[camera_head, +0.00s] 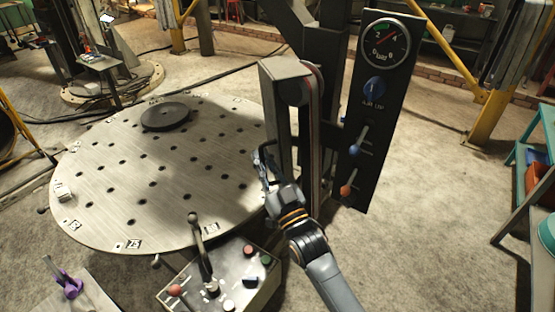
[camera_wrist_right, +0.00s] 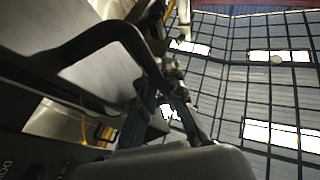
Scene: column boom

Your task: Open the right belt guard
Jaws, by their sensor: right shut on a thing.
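The belt guard (camera_head: 272,110) is a tall, pale metal cover on the dark column, left of the gauge panel. A pulley and belt (camera_head: 298,92) show beside it. My right gripper (camera_head: 264,166) is at the guard's lower left side, shut on its dark handle. In the right wrist view the handle (camera_wrist_right: 108,32) is a bent black bar on a grey metal surface, close to the gripper. The exact contact between fingers and handle is partly hidden. My left gripper is out of view.
A round perforated table (camera_head: 110,190) with a dark disc (camera_head: 166,116) stands left of the guard. A control box (camera_head: 228,278) with a lever stands below it. The gauge panel (camera_head: 378,100) with levers is on the right. Open floor (camera_head: 440,190) lies right of the panel.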

